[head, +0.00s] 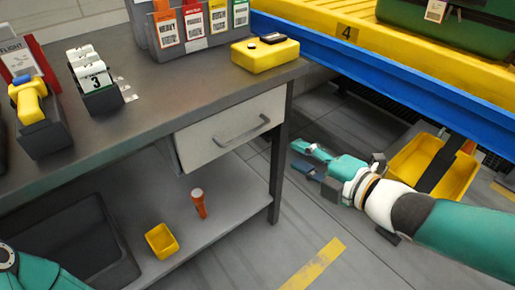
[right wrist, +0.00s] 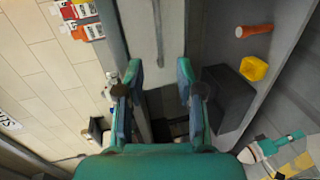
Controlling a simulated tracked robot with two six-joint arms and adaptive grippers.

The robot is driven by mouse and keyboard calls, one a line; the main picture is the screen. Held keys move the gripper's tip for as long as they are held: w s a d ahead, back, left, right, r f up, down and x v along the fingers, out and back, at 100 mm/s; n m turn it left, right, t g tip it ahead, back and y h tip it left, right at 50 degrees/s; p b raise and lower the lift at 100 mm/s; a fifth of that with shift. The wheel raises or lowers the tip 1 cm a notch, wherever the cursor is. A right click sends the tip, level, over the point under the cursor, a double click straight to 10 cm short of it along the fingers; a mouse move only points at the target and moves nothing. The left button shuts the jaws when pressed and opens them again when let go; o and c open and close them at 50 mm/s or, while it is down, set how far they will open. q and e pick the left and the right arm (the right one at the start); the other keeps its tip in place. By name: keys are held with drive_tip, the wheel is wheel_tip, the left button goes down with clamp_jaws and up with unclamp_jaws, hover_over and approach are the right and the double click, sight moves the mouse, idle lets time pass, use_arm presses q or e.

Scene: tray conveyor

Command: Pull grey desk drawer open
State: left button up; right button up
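The grey desk drawer (head: 212,140) is under the right end of the desk top, with its front looking flush or nearly so. Its bar handle (head: 242,132) also shows in the right wrist view (right wrist: 158,35), ahead of the fingers. My right gripper (head: 302,158) is right of the desk leg in the head view, apart from the handle. In the right wrist view its two teal fingers (right wrist: 157,85) are spread with nothing held between them. Part of my left arm shows at the lower left of the head view, its gripper out of that frame.
The desk top (head: 180,90) carries a yellow box (head: 265,53), card holders and a tool rack. An orange flashlight (head: 199,203) and yellow bin (head: 161,241) are on the lower shelf. A blue-edged conveyor (head: 400,85) and yellow crate (head: 455,185) are right. Floor before the drawer is clear.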

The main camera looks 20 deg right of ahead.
drive_tip(key=p, duration=0.5)
approach(253, 130)
drive_tip(key=shift+n, duration=0.3)
drive_tip(key=x, duration=0.3)
drive_tip(key=b+x, duration=0.1)
drive_tip(key=x, duration=0.6)
drive_tip(key=shift+w+f+b, duration=0.3)
drive_tip(key=shift+w+f, duration=0.05)
clamp_jaws()
